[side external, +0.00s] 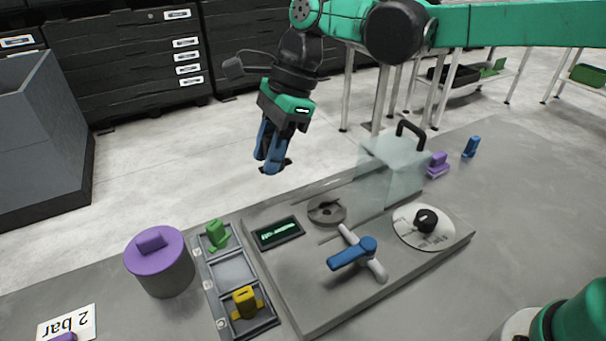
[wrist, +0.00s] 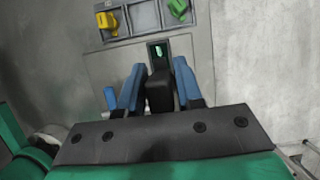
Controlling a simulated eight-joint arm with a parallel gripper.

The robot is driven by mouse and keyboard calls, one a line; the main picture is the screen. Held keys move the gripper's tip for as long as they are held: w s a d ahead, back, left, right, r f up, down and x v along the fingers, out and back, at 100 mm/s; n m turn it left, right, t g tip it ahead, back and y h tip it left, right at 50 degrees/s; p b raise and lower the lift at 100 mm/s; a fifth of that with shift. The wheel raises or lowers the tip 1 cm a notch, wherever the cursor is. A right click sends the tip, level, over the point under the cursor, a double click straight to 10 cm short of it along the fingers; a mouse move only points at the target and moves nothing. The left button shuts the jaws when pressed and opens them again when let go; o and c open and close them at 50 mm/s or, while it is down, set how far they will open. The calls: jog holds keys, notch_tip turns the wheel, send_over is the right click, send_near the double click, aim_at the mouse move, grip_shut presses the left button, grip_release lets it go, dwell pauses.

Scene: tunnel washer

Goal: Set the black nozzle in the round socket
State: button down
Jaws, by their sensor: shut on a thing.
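My gripper (side external: 270,162) is high above the far edge of the grey panel, with its blue fingers pointing down. In the wrist view my gripper (wrist: 158,90) is shut on the black nozzle (wrist: 160,92), a dark block between the two fingers. In the side view the fingers mostly hide the nozzle; only a dark bit shows at their tips. The round socket (side external: 327,211) appears to be the grey ring with a dark centre on the panel, to the right of and below my gripper. The nozzle is clear of it. The socket is not visible in the wrist view.
The panel also has a small display (side external: 278,233), a blue-handled lever (side external: 352,253), a dial with a black knob (side external: 425,220) and a clear guard (side external: 392,165) beside the socket. A tray (side external: 232,270) with green and yellow pieces and a purple-lidded pot (side external: 160,265) stand left.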

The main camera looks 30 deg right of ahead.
send_over(323, 214)
notch_tip(323, 214, down, 4)
jog(key=shift+f, duration=2.7)
jog(key=shift+f, duration=0.25)
jog(key=shift+f, duration=0.55)
jog(key=shift+f, duration=0.25)
jog(key=shift+f, duration=0.35)
